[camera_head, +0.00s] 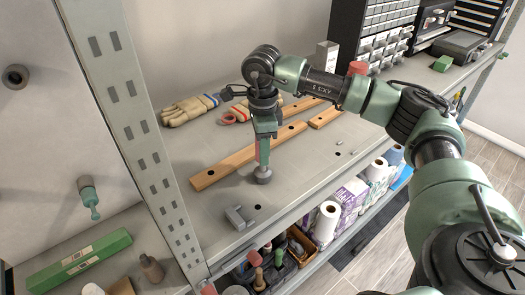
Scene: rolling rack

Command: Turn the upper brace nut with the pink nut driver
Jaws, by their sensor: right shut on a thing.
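My right gripper (265,138) points down over the grey worktop of the rack (310,150). My left gripper is not in view.
Wooden strips (238,160) lie behind the driver, with gloves (188,108) at the back left. A small grey block (238,217) lies near the front edge. The perforated upright (130,115) stands left. A green-handled tool (89,198) is on the panel.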

